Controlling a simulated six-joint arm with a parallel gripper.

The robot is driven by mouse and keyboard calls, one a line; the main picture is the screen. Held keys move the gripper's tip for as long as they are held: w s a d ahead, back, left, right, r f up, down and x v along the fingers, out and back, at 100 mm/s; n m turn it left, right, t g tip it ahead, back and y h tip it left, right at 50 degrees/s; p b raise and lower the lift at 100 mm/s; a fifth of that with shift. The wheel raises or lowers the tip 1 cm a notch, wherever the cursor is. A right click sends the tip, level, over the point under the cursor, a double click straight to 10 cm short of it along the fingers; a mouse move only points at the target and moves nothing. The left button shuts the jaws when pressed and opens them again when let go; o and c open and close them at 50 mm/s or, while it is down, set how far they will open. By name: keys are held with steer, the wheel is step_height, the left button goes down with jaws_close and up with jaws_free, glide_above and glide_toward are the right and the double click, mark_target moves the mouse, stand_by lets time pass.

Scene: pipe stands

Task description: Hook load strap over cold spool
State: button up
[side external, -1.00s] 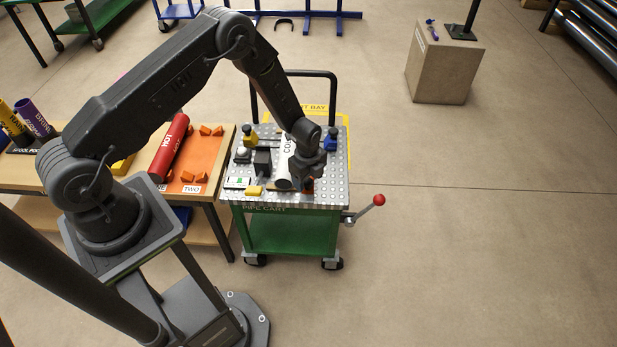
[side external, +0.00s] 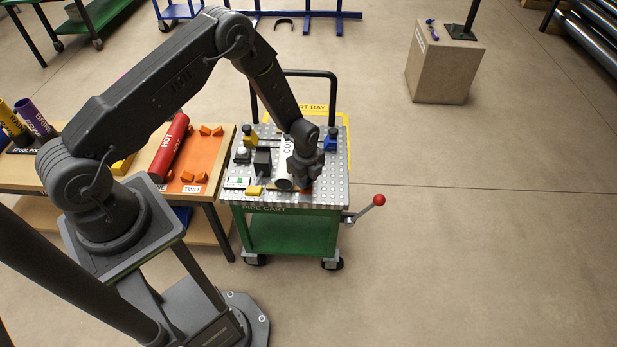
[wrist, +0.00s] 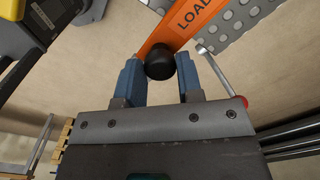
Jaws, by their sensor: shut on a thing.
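The cold spool (side external: 286,151) is a white cylinder lying on the perforated top of the pipe cart, with part of its lettering hidden by my arm. My gripper (side external: 306,187) is low at its right, near the cart's front edge. In the wrist view my gripper (wrist: 159,68) has its blue fingers shut on the black knob (wrist: 160,60) of the orange load strap (wrist: 196,22). The strap runs up and right out of that view, so its far end is hidden. I cannot tell whether it touches the spool.
The pipe cart (side external: 237,198) has a black block (side external: 262,162), yellow and blue fittings, and a red-knobbed lever (side external: 379,200) jutting right. A black handle (side external: 333,90) rises behind. A red spool marked HOT (side external: 169,148) lies on the bench at left.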

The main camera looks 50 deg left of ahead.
steer(key=shift+s+a, duration=0.6)
steer(key=shift+a, duration=0.25)
steer(key=shift+s+a, duration=0.55)
steer(key=shift+a, duration=0.25)
steer(key=shift+s+a, duration=0.2)
steer(key=shift+a, duration=0.5)
steer(key=shift+s+a, duration=0.25)
steer(key=shift+a, duration=0.5)
steer(key=shift+s+a, duration=0.2)
steer(key=shift+a, duration=0.5)
steer(key=shift+w+a, duration=0.15)
steer(key=shift+a, duration=2.1)
